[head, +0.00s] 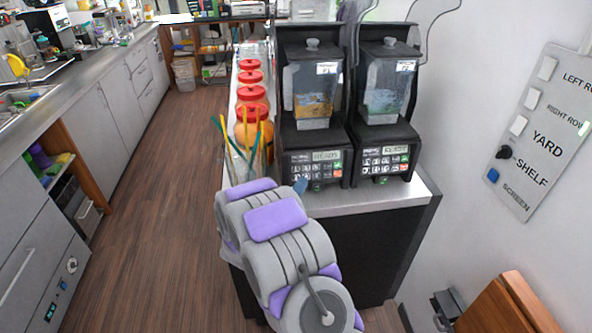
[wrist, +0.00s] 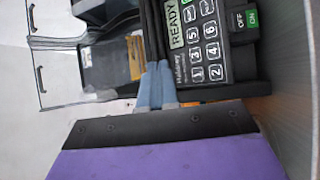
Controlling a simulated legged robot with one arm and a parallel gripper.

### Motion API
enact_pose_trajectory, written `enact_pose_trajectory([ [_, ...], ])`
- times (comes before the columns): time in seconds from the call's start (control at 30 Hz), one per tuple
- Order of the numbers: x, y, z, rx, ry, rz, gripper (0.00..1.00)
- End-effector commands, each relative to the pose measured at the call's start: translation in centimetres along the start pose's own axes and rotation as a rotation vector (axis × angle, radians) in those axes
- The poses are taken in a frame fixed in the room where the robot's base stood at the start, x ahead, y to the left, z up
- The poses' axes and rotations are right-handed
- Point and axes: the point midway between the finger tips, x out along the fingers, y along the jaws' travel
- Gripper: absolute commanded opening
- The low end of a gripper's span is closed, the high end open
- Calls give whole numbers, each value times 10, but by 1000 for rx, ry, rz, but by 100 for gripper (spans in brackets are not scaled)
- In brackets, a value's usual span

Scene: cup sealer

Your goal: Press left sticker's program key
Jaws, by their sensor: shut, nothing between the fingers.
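Two black blenders stand side by side on a counter. The left blender (head: 312,130) has a clear jar with orange-yellow contents and a white sticker (head: 327,67), too small to read. Its keypad panel (head: 314,168) has numbered keys and a READY display; it also shows turned sideways in the wrist view (wrist: 206,48). The right blender (head: 383,120) has its own sticker (head: 405,65) and panel (head: 385,160). My gripper (head: 300,185) is shut and empty, at the lower left of the left panel. In the wrist view its blue-grey fingertips (wrist: 157,67) are beside the keys, over none of them.
Red-lidded jars (head: 251,93) line the counter behind, left of the blenders. A glass with green and yellow sticks (head: 243,150) stands close to my arm. A switch panel (head: 545,135) is on the right wall. The wooden floor (head: 150,200) at left is clear.

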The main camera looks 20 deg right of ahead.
Motion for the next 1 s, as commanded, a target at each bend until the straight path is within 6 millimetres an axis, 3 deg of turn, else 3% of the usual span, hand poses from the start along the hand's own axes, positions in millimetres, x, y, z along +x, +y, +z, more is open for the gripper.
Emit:
enact_pose_trajectory([
  [0.53, 46, -30, -31, 2, -1, 2, 0],
  [1.0, 59, -43, -43, 1, 1, -1, 0],
])
